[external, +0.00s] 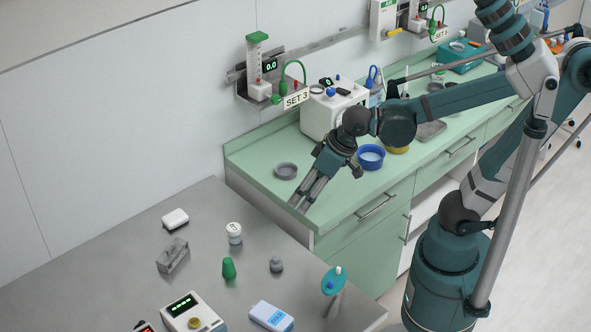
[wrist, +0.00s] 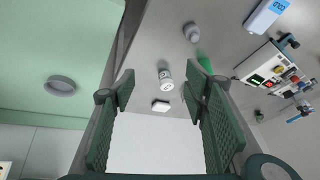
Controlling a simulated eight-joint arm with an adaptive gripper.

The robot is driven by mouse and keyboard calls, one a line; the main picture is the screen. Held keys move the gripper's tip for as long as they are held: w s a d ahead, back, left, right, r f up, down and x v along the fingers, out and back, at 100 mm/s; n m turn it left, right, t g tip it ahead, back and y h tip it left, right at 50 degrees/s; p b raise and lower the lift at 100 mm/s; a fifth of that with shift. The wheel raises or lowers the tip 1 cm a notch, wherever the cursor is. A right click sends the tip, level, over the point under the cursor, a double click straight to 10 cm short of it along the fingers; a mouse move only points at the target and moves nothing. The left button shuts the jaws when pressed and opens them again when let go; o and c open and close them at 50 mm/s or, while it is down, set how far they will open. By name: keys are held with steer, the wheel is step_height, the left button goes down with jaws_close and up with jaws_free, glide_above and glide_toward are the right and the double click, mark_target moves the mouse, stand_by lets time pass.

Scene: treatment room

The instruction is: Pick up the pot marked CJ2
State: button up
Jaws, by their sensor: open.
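A small white pot (external: 234,233) with dark marking on its lid stands upright on the grey metal table; the marking is too small to read for certain as CJ2. It also shows in the wrist view (wrist: 166,80), beyond and between my fingers. My gripper (external: 303,199) is open and empty. It hangs pointing down and left near the left end of the green counter, above and to the right of the pot and well apart from it. Its two ridged fingers frame the wrist view (wrist: 158,82).
Around the pot are a white block (external: 175,218), a clear block (external: 173,256), a green bottle (external: 229,269) and a small grey object (external: 276,265). A display box (external: 194,316) and blue-white device (external: 271,316) stand nearer. A grey dish (external: 286,170) sits on the counter (external: 262,150).

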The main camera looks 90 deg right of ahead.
steer(key=w+r+m+g+p, duration=0.1)
steer(key=w+m+p, duration=0.2)
steer(key=w, duration=0.3)
steer(key=m+g+p, duration=0.4)
steer(key=m+p, duration=0.5)
glide_above(233, 227)
steer(key=f, duration=0.7)
steer(key=shift+s+a+f, duration=0.1)
steer(key=shift+s+f, duration=0.25)
steer(key=shift+s, duration=0.05)
steer(key=shift+w+f, duration=0.35)
steer(key=shift+f, duration=0.3)
steer(key=shift+f, duration=1.3)
steer(key=shift+f, duration=0.15)
steer(key=shift+f, duration=2.45)
